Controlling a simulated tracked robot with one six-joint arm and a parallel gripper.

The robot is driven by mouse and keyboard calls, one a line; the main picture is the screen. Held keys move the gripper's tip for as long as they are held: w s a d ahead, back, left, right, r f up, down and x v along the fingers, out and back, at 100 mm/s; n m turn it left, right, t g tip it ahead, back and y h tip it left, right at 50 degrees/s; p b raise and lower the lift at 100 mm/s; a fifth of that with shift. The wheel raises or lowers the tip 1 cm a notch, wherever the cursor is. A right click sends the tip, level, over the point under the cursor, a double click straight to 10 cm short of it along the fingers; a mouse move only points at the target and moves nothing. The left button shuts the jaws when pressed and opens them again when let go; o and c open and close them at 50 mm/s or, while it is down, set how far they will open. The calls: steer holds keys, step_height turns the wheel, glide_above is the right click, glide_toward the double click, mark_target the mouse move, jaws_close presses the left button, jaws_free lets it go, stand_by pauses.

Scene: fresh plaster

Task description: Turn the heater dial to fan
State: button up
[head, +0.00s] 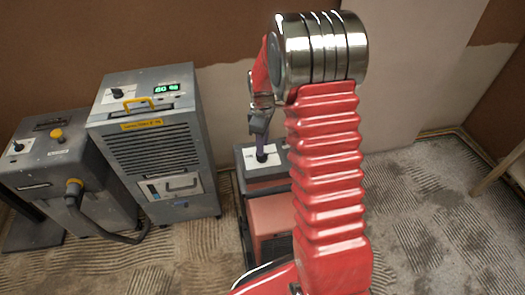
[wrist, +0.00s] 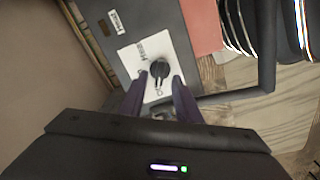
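The heater (head: 270,218) is a red box with a dark grey top, standing on the floor behind my arm, which hides part of it. On its top is a white label plate (head: 250,164) with a black dial (head: 262,156). In the wrist view, the dial (wrist: 159,68) has a narrow pointer towards my gripper; the printed words are too small to read surely. My gripper (wrist: 160,78) is open, its two purple fingers on either side of the dial's near end. Whether they touch it I cannot tell. In the head view, my gripper (head: 262,143) is just above the dial.
A grey dehumidifier-like unit (head: 150,145) with a green display stands left of the heater. A grey machine (head: 70,170) with a yellow-ended hose (head: 105,235) is at far left. The plaster wall (head: 220,100) is close behind. Floor at right is clear; a wooden piece (head: 500,170) sits at the right edge.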

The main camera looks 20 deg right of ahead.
steer(key=shift+f, duration=2)
jaws_close()
